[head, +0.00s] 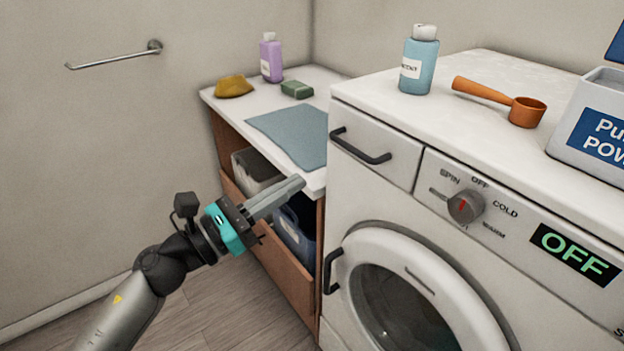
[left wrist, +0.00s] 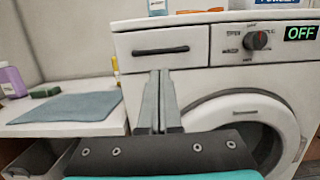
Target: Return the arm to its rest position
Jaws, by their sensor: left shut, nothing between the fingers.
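My left gripper (head: 300,183) is shut and empty. It is held in the air in front of the wooden cabinet and to the left of the washing machine (head: 340,215). In the left wrist view its two fingers (left wrist: 160,92) lie together, pointing at the washer's front below the detergent drawer. My left arm (head: 150,280) comes in from the lower left and is bent at the wrist. My right gripper is in neither view.
The washer's drawer handle (head: 360,146), dial (head: 465,206) and round door (head: 420,295) face me. A blue cloth (head: 290,132), green sponge (head: 297,90) and purple bottle (head: 271,58) are on the counter. Bins (head: 293,232) sit in the open cabinet. Floor at lower left is clear.

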